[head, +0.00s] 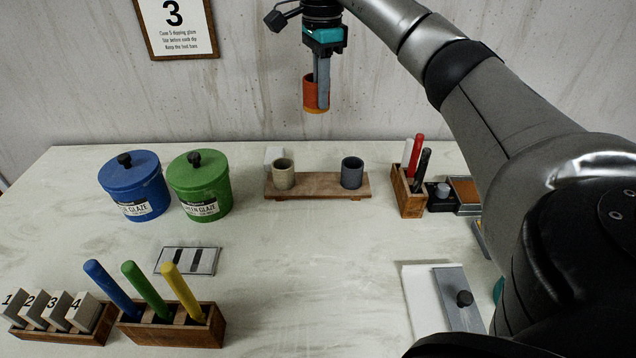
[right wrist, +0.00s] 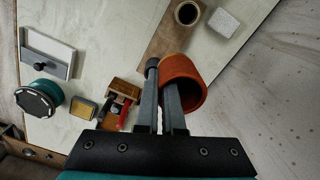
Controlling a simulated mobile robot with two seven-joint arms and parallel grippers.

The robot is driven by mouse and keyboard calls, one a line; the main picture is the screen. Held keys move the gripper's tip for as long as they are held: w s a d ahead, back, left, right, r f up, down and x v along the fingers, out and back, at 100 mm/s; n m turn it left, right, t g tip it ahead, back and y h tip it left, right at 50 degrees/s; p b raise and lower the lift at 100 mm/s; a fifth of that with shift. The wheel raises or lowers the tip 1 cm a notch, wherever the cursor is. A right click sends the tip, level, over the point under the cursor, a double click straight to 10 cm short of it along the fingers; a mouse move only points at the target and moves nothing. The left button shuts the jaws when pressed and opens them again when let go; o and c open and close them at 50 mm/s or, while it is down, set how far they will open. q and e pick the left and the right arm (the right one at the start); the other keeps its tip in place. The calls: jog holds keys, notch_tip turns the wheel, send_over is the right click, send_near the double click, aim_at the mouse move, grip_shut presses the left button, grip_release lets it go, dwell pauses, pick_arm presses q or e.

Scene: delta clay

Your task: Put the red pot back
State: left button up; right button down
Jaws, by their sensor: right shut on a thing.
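The red pot, a small orange-red cup (head: 312,97), hangs in the air above the back of the table, near the wall. My right gripper (head: 322,88) points down and is shut on its wall. In the right wrist view the cup (right wrist: 190,72) sits at the fingertips, its open mouth partly visible. A low wooden stand (head: 317,186) is on the table below. A cream cup (head: 283,175) stands at its left and a dark grey cup (head: 352,174) at its right, with a bare stretch between them. My left gripper is out of view.
A white block (head: 273,154) is behind the stand's left end. Blue (head: 137,187) and green (head: 199,187) glaze buckets stand left. A wooden holder with pens (head: 409,195) stands right. The table's middle is clear.

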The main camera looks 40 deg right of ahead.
notch_tip(320, 180, down, 17)
jog(key=b, duration=0.4)
jog(key=shift+d+r, duration=0.1)
jog(key=shift+r, duration=0.05)
notch_tip(320, 180, down, 3)
jog(key=shift+r, duration=0.15)
jog(key=shift+f, duration=0.35)
jog(key=shift+f+b, duration=0.1)
jog(key=shift+b, duration=0.2)
jog(key=c, duration=1.4)
grip_release()
jog(key=shift+c, duration=0.2)
jog(key=o, duration=0.4)
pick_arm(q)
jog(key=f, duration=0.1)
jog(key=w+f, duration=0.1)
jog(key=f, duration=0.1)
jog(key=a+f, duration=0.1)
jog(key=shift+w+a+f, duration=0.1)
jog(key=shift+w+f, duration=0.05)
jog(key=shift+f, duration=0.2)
